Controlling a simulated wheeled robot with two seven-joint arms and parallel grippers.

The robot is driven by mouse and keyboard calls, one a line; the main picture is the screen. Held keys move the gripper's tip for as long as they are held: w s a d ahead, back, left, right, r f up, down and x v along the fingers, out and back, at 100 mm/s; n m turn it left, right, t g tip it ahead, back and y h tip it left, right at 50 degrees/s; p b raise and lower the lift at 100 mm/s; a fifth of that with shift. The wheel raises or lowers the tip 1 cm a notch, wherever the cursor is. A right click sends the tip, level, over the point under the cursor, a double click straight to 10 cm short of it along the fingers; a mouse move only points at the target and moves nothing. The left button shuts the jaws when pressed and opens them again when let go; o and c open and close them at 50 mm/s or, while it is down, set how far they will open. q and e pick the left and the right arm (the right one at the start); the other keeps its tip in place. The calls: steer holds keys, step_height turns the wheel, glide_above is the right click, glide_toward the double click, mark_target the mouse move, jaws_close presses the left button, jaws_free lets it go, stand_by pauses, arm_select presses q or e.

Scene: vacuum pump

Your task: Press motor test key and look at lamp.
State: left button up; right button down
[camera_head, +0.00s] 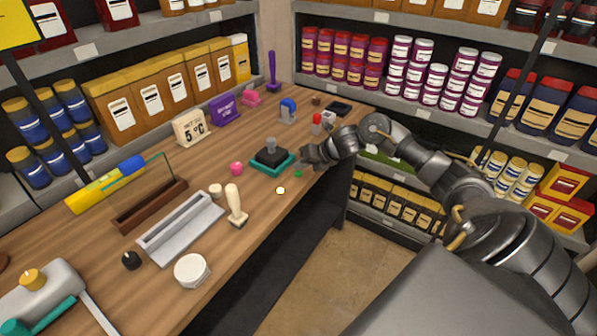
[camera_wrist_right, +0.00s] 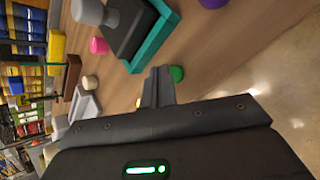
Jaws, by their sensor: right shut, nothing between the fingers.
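A small green round button (camera_head: 298,174) sits on the wooden counter in front of a black device on a teal base (camera_head: 272,162). A small pale round piece with a dark rim (camera_head: 281,190), possibly a lamp, lies nearer the counter's front edge. I cannot tell for sure which is the motor test key. My right gripper (camera_head: 306,158) is shut and empty, just right of the teal base. In the right wrist view its fingertips (camera_wrist_right: 158,74) are close beside the green button (camera_wrist_right: 176,74); contact cannot be told. A yellow spot (camera_wrist_right: 138,102) is partly hidden by the fingers. My left gripper is out of view.
A pink knob (camera_head: 236,168), a cream-handled stamp (camera_head: 236,205), a grey tray (camera_head: 180,228) and a white round tub (camera_head: 192,270) stand to the left. A red-topped item (camera_head: 316,123) is behind my right gripper. Stocked shelves line the walls.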

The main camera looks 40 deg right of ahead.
mark_target(302, 174)
steer(key=shift+r, duration=0.2)
step_height(302, 174, up, 5)
steer(key=p, duration=0.3)
steer(key=shift+p, duration=0.35)
steer(key=shift+f, duration=0.1)
stand_by(0.7)
